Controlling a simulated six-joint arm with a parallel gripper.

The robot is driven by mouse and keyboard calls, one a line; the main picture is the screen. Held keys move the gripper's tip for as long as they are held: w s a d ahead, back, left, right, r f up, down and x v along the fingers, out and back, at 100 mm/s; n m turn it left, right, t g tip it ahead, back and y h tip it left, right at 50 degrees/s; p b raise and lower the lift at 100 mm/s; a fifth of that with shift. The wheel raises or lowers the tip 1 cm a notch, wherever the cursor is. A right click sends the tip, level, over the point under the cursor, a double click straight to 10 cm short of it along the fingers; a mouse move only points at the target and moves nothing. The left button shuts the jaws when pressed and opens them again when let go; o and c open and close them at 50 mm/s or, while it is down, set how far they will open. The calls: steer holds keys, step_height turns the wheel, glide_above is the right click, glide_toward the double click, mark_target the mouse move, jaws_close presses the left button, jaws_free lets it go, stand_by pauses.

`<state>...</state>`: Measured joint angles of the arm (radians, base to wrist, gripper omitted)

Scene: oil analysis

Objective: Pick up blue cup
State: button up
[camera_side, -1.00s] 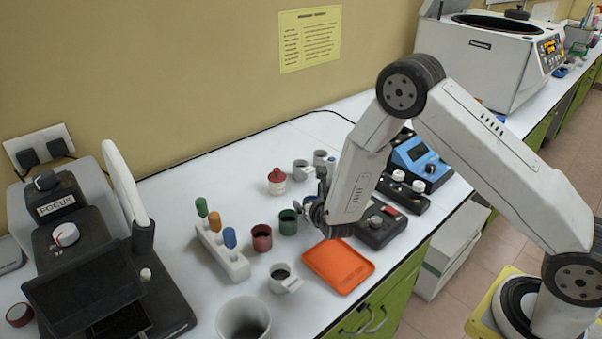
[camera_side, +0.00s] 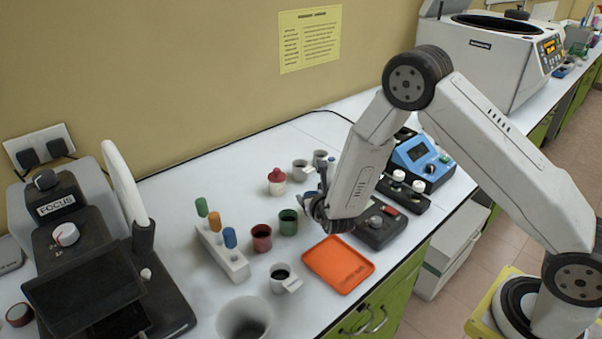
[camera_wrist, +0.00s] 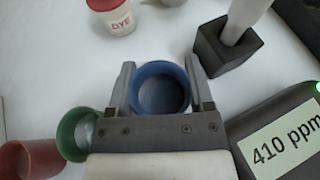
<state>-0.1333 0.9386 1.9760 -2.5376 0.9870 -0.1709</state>
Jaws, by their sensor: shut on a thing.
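The blue cup (camera_wrist: 160,88) sits between the two fingers of my gripper (camera_wrist: 160,72) in the wrist view, one finger on each side of its wall. The cup looks empty and its round rim faces the wrist camera. My gripper is shut on the cup. I cannot tell whether the cup's base is clear of the table.
Green cup (camera_side: 288,222) and red cup (camera_side: 262,238) stand left of my gripper. The red-capped DYE jar (camera_side: 277,181) and grey cups (camera_side: 300,170) are behind. The black device (camera_side: 375,228) is close at right, an orange tray (camera_side: 338,264) in front. A black holder (camera_wrist: 222,50) stands near.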

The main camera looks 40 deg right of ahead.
steer(key=s+r, duration=1.1)
steer(key=s, duration=0.3)
steer(key=shift+a+r, duration=0.15)
steer(key=shift+r, duration=0.1)
stand_by(0.4)
steer(key=s+a+f, duration=0.1)
steer(key=a+f, duration=0.3)
steer(key=a, duration=0.2)
steer(key=shift+s+f, duration=0.2)
steer(key=shift+s, duration=0.2)
steer(key=shift+a, duration=0.1)
